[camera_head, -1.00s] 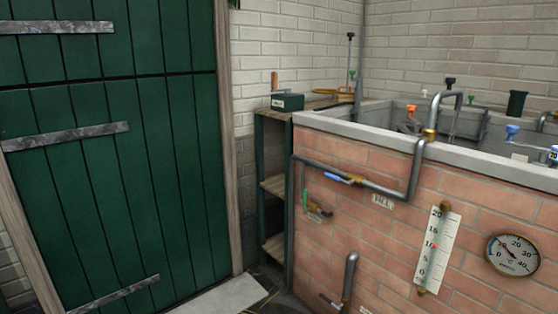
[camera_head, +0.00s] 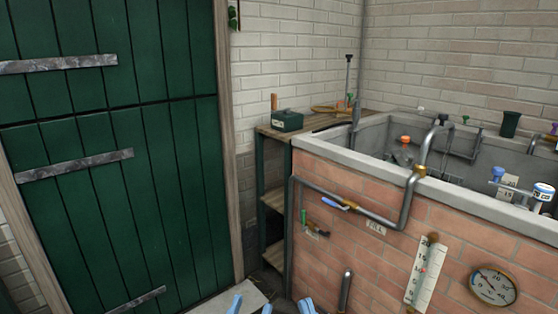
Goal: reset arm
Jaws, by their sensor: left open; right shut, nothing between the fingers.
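My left gripper (camera_head: 251,307) shows at the bottom edge of the head view, with two light blue fingertips apart and nothing visible between them. My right gripper (camera_head: 305,306) shows just to its right, with its light blue fingertips close together and no object seen in it. Only the tips of both grippers are in view; the arms are hidden below the picture edge. Both tips appear in front of the pale slab and floor by the foot of the shelf.
A green plank door (camera_head: 100,215) fills the left. A wooden shelf (camera_head: 272,200) with a dark green box (camera_head: 287,121) stands in the corner. A brick trough (camera_head: 370,260) with pipes, a thermometer scale (camera_head: 421,275) and a round dial (camera_head: 493,286) takes up the right.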

